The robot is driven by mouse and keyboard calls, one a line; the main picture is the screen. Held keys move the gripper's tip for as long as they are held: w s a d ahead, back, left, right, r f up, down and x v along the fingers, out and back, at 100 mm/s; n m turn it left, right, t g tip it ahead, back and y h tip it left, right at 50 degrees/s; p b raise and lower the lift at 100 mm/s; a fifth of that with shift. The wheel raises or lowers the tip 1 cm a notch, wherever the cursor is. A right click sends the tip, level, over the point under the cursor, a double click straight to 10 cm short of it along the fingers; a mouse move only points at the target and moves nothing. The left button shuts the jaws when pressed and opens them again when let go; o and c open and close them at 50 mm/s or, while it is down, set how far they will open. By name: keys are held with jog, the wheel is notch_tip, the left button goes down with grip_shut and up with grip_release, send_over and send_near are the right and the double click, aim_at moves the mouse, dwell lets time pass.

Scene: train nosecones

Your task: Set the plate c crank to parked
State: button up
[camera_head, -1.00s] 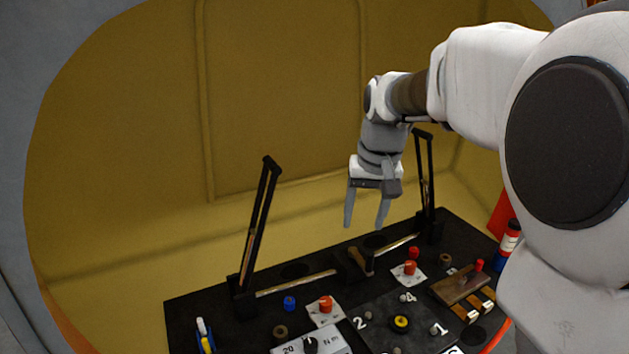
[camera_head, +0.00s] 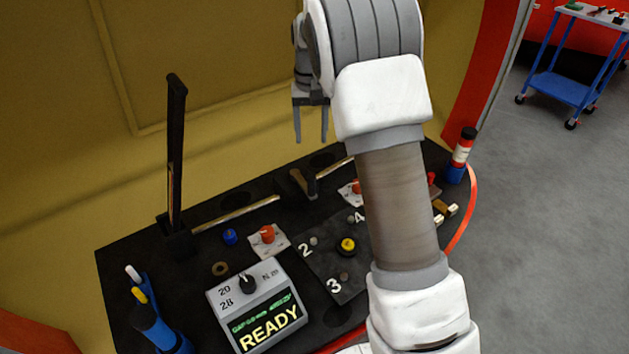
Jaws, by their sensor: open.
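My gripper (camera_head: 311,138) hangs above the far side of the black bench (camera_head: 125,255), fingers pointing down, apart and empty. One small white plate (camera_head: 281,246) carries an orange-red knob (camera_head: 267,234), left of centre. A second white plate (camera_head: 346,194) with a red knob (camera_head: 356,187) is partly behind my arm. I cannot read a letter on either plate, so I cannot tell which part is the plate c crank. My gripper touches none of them. The brown block with brass strips is mostly hidden by my arm; a brass end (camera_head: 447,208) shows.
A tall black post (camera_head: 175,140) stands at left. A grey box (camera_head: 250,310) reading READY sits in front, beside a blue holder (camera_head: 160,328). A yellow-black knob (camera_head: 347,246) is among numbered spots. A red-white-blue cylinder (camera_head: 462,155) stands at right. A blue cart (camera_head: 570,80) is beyond.

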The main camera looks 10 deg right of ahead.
aim_at(312, 176)
notch_tip(312, 176, down, 17)
jog(key=b, duration=0.3)
jog(key=shift+r, duration=0.2)
grip_shut()
dwell(1.3)
